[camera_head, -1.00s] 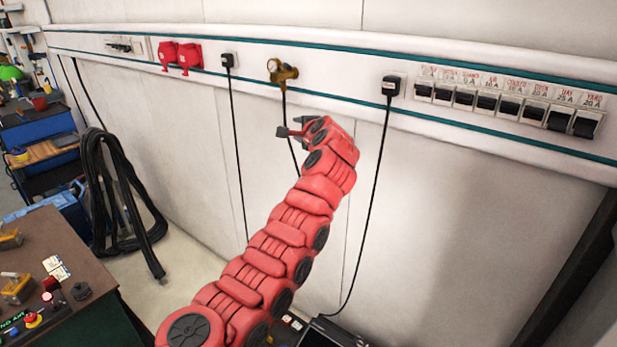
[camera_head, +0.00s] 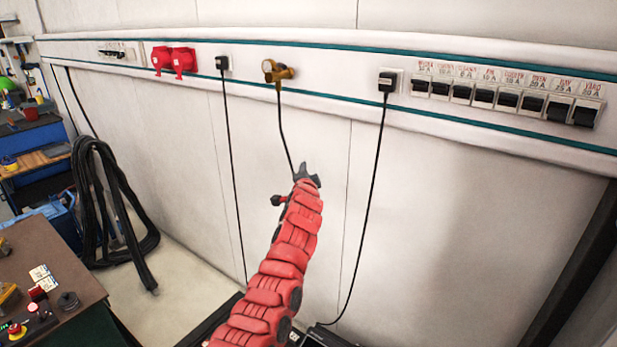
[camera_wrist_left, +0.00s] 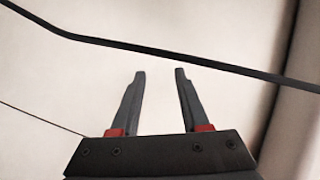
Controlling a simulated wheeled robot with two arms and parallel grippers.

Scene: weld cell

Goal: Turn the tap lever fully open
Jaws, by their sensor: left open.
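The brass tap (camera_head: 277,71) is on the white wall rail in the head view, with a thin dark line hanging from it. Its lever is too small to make out clearly. My left gripper (camera_head: 307,170) is below the tap and slightly right of it, apart from it, near the lower part of that line. In the left wrist view my left gripper (camera_wrist_left: 160,72) is open, with nothing between its fingers. A dark cable (camera_wrist_left: 160,50) crosses just beyond the fingertips there. The tap is not in the wrist view. My right gripper is not in view.
Red sockets (camera_head: 174,60) and a black plug (camera_head: 222,63) are left of the tap. Another plug (camera_head: 387,83) with a hanging cord and a row of breakers (camera_head: 508,98) are to the right.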

